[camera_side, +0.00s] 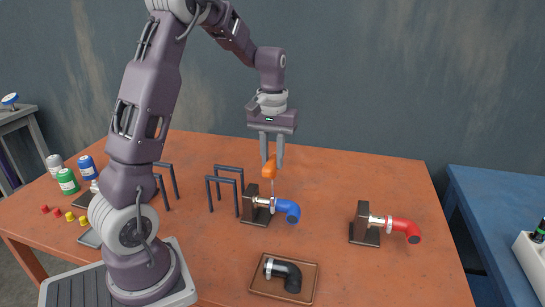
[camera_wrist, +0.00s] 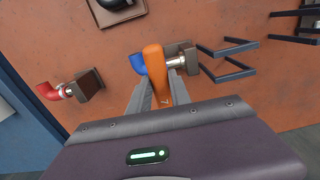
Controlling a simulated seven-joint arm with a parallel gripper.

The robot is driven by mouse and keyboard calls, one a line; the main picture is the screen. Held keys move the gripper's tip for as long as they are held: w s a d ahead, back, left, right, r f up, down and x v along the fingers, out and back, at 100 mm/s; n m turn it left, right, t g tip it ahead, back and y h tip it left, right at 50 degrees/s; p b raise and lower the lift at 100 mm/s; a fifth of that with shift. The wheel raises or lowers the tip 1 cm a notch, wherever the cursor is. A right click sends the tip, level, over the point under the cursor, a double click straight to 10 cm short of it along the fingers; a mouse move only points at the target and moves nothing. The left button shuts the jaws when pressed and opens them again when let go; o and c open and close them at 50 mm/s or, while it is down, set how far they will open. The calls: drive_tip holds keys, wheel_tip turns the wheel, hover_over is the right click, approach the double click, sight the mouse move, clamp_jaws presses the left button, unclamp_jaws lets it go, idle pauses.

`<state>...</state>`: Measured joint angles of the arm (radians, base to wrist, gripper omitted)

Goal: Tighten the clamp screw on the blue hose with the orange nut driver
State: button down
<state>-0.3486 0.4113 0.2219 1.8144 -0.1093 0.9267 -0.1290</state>
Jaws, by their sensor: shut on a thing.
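The orange nut driver (camera_side: 269,168) is held upright between the fingers of my gripper (camera_side: 272,158), which is shut on its handle. Its thin shaft points down at the clamp on the blue hose; whether the tip touches the screw cannot be told. The blue hose (camera_side: 289,210) is an elbow on a metal pipe stub fixed to a dark block (camera_side: 250,203). A silver clamp (camera_side: 272,204) sits around the hose's end. In the wrist view the driver handle (camera_wrist: 154,68) covers the clamp, and the blue hose (camera_wrist: 138,63) shows at its left.
A red hose (camera_side: 405,229) on a similar block stands to the right. A black hose (camera_side: 285,273) lies in a brown tray (camera_side: 255,290) in front. Dark blue rack frames (camera_side: 225,185) stand left of the blue hose. Cans (camera_side: 68,181) and small caps are at far left.

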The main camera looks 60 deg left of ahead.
drive_tip(key=m, duration=0.4)
drive_tip(key=shift+r, duration=4.35)
